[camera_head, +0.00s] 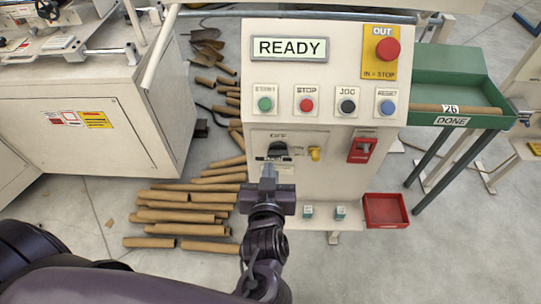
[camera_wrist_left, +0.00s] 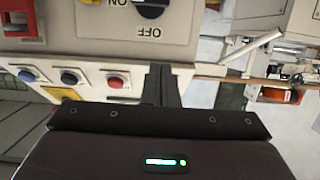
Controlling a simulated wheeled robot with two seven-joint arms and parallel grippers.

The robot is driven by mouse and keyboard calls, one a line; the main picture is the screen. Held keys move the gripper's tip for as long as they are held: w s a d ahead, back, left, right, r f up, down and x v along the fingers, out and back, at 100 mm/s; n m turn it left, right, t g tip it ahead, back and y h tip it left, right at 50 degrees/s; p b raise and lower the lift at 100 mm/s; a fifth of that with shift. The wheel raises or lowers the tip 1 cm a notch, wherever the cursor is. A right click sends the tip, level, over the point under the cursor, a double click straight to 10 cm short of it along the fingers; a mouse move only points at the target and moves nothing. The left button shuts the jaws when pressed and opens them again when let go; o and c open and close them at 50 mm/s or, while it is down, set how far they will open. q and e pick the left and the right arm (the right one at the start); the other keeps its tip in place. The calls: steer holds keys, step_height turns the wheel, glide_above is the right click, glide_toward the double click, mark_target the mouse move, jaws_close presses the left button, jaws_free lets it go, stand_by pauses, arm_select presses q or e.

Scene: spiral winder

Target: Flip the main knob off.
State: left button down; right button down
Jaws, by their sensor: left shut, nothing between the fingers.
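The main knob (camera_head: 278,150) is a black rotary knob on the front of the cream control panel (camera_head: 325,185), under an OFF label. It also shows at the top edge of the left wrist view (camera_wrist_left: 150,8), partly cut off, between the ON and OFF labels. My left gripper (camera_head: 268,168) is shut and empty, its fingertips just below the knob in the head view. In the left wrist view its fingers (camera_wrist_left: 162,70) stand together. I cannot tell whether they touch the knob. The knob's exact setting is unclear. My right gripper is not in view.
Above the knob are green, red, black and blue buttons (camera_head: 347,106) and a READY display (camera_head: 290,48). A yellow key-like part (camera_head: 314,154) and a red switch (camera_head: 362,150) sit to the right. A red tray (camera_head: 386,224) is lower right. Cardboard tubes (camera_head: 185,214) lie on the floor.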

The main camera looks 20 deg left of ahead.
arm_select(q)
steer(key=shift+w, duration=0.15)
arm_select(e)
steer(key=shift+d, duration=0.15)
arm_select(q)
glide_toward(271, 145)
steer(key=w+a+r, duration=0.1)
steer(key=w+r, duration=0.2)
steer(key=w, duration=0.1)
steer(key=f, duration=0.1)
steer(key=w+f, duration=0.1)
steer(key=f, duration=0.1)
steer(key=shift+a, duration=0.25)
steer(key=shift+f, duration=0.65)
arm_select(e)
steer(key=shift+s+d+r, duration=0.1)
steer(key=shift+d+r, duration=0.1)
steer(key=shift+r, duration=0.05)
arm_select(q)
steer(key=shift+a, duration=0.2)
